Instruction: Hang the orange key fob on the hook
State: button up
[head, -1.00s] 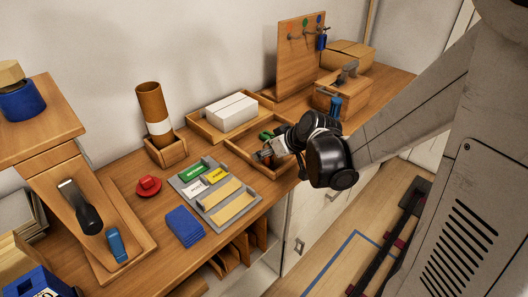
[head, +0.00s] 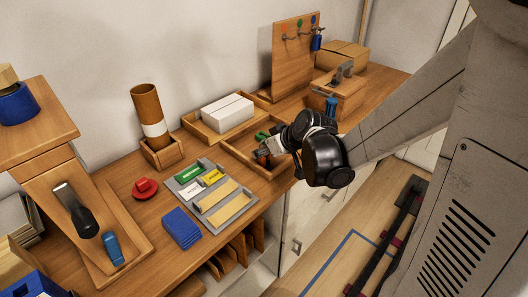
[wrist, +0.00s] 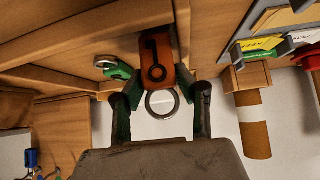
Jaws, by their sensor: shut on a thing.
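The orange key fob (wrist: 160,48), with a dark key mark and a metal ring (wrist: 162,103), is in my gripper (wrist: 160,95) in the wrist view. The ring lies between the two fingers. In the head view my gripper (head: 266,152) is low at the open wooden tray (head: 240,152), and only a bit of orange shows at its fingers. Whether the fob still touches the tray cannot be told. The hooks (head: 288,39) are on an upright wooden board (head: 292,72) at the back, with red-orange, green and blue dots above. A blue fob (head: 317,41) hangs at the blue end.
A green fob (wrist: 116,68) lies in the tray beside the orange one. A wooden caddy (head: 338,93) with a grey handle stands before the board. A tray with a white box (head: 227,112) and a grey card tray (head: 225,212) are nearby.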

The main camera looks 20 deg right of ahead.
jog(key=shift+r, duration=0.45)
jog(key=r, duration=0.1)
jog(key=r+p, duration=0.1)
jog(key=r, duration=0.1)
jog(key=shift+s+a+r, duration=0.1)
jog(key=shift+s, duration=0.25)
jog(key=s+a+r+p, duration=0.2)
jog(key=s+a+r, duration=0.2)
jog(key=s, duration=0.6)
notch_tip(320, 180, up, 2)
jog(key=shift+r, duration=0.2)
jog(key=shift+a, duration=0.1)
